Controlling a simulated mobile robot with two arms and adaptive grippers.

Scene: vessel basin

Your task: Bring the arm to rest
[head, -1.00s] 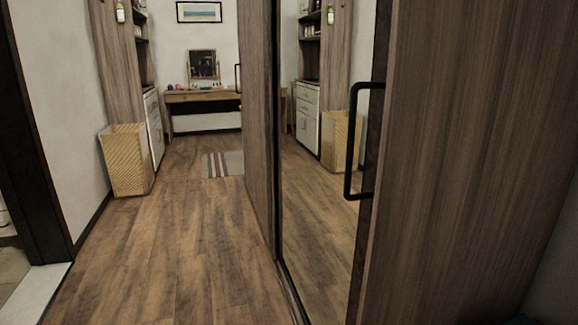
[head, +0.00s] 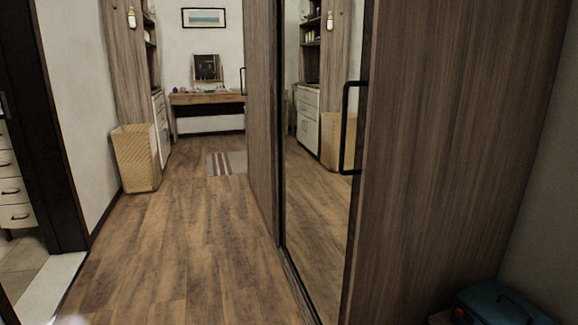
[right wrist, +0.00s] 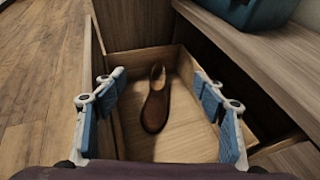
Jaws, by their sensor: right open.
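My right gripper (right wrist: 159,74) shows in the right wrist view, with its two blue-padded fingers wide apart and nothing held between them. It is over an open wooden drawer (right wrist: 190,128). A single brown shoe (right wrist: 155,108) lies in the drawer, between the fingers in the picture but apart from them. My left gripper is not in view, and the head view shows neither gripper.
A mirrored wardrobe door (head: 315,220) with a black handle (head: 346,130) stands to the right. A teal case (head: 500,303) is at lower right. A woven basket (head: 137,158) stands by the left wall. The wooden floor (head: 190,250) ahead is clear up to a striped rug (head: 227,163).

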